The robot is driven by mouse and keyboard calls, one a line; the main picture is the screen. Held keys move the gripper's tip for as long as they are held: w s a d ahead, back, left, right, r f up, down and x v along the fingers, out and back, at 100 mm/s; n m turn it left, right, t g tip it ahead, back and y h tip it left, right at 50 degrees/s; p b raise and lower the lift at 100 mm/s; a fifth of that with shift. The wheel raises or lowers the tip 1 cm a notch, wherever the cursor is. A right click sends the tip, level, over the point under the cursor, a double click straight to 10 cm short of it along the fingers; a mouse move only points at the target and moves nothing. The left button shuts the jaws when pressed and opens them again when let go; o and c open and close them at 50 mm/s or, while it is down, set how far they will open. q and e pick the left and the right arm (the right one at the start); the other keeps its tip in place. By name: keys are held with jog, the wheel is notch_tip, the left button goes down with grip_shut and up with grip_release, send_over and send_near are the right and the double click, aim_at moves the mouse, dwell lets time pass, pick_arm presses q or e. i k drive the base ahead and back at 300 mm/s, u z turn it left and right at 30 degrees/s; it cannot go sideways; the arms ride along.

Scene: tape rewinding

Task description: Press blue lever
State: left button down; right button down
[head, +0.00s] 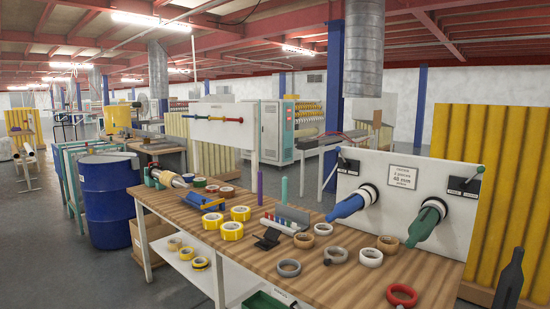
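A white upright panel (392,181) stands at the right end of the wooden table. A small lever (341,154) with a dark plate is at its upper left, above a blue bottle-shaped spindle (348,207). This lever's knob is too small for me to tell its colour for sure. Neither of my grippers shows in the head view.
The wooden table (340,280) holds several tape rolls, including a red ring (402,295) and grey rings (289,268). A dark bottle-shaped piece (510,278) is at the right edge. A blue barrel (107,200) stands left of the table, with grey floor around it.

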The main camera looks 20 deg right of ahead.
aim_at(338, 149)
jog(key=u, duration=0.2)
jog(key=k, duration=0.4)
jog(key=u, duration=0.7)
jog(key=i, duration=1.45)
jog(key=z, duration=0.95)
jog(key=i, duration=0.95)
jog(key=z, duration=1)
